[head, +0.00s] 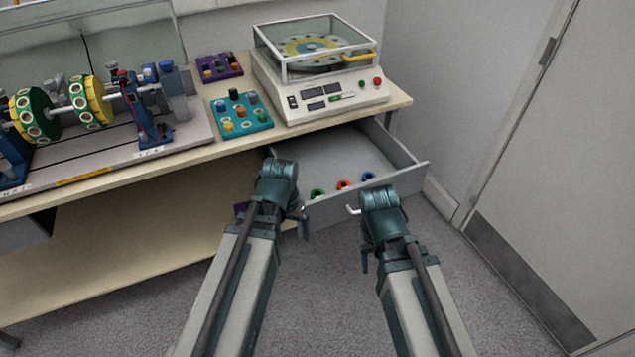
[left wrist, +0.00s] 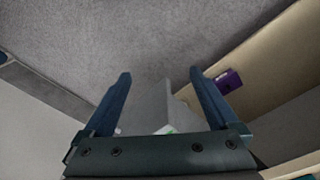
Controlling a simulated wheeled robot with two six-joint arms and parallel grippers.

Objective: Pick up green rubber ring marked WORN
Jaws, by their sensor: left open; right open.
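A small green ring (head: 317,193) lies in the open grey drawer (head: 405,176), near its front wall. No WORN marking is readable at this size. An orange ring (head: 344,185) and a blue ring (head: 369,176) lie to its right in the drawer. My left gripper (head: 304,228) hangs in front of the drawer, to the left of and nearer than the green ring. In the left wrist view its jaws (left wrist: 163,95) are apart and no ring is visible between them. My right gripper (head: 364,260) is in front of the drawer, lower and to the right; its fingertips are mostly hidden.
The workbench (head: 110,187) carries a glass-covered turntable device (head: 330,105), a teal tray (head: 262,126), a purple tray (head: 237,68) and a rotor rig (head: 160,170). A purple object (left wrist: 228,82) lies below the bench. A door (head: 540,190) stands right; grey floor is clear between.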

